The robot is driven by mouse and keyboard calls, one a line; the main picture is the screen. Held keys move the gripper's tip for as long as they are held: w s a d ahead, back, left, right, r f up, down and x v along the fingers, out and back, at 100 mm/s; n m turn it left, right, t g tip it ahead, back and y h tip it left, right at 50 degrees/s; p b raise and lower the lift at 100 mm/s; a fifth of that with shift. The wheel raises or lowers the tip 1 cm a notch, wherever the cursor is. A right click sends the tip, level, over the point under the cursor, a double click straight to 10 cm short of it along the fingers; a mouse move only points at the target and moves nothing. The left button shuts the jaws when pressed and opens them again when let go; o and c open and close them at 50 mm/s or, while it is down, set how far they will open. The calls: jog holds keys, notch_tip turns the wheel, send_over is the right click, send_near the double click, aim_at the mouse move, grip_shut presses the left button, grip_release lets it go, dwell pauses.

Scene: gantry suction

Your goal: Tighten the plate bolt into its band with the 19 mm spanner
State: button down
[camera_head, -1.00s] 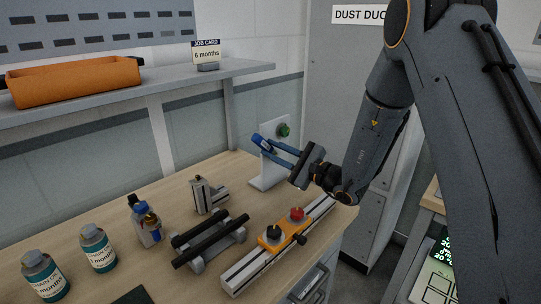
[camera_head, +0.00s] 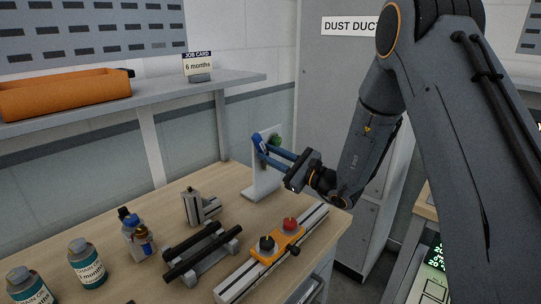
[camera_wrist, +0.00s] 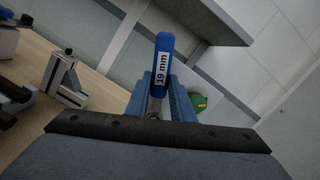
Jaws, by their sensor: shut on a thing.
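The 19 mm spanner shows its blue, labelled handle (camera_wrist: 162,62) in the wrist view, pointing up between the blue fingers; its metal end is mostly hidden. My gripper (camera_head: 264,149) is shut on it, in front of the white upright plate (camera_head: 266,181) at the bench's far end. In the head view the spanner (camera_head: 257,139) is a small blue end at the fingertips. A green round part (camera_head: 277,141) on the plate is partly behind the fingers; it also shows in the wrist view (camera_wrist: 198,102). The bolt head is not clear, and I cannot tell whether the spanner touches it.
A rail (camera_head: 237,281) with an orange block (camera_head: 277,244) carrying red and black knobs lies along the bench's right edge. A stand with dark bars (camera_head: 203,252), a metal bracket (camera_head: 198,207) and several bottles stand left. A shelf (camera_head: 190,92) runs above.

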jog(key=shift+s+d, duration=0.15)
dwell(0.4)
jog(key=shift+v, duration=0.9)
jog(key=shift+s+r, duration=0.1)
jog(key=shift+r, duration=0.05)
jog(key=v, duration=0.4)
jog(key=shift+r+p, duration=0.25)
jog(key=shift+p, duration=0.1)
jog(key=shift+r, duration=0.1)
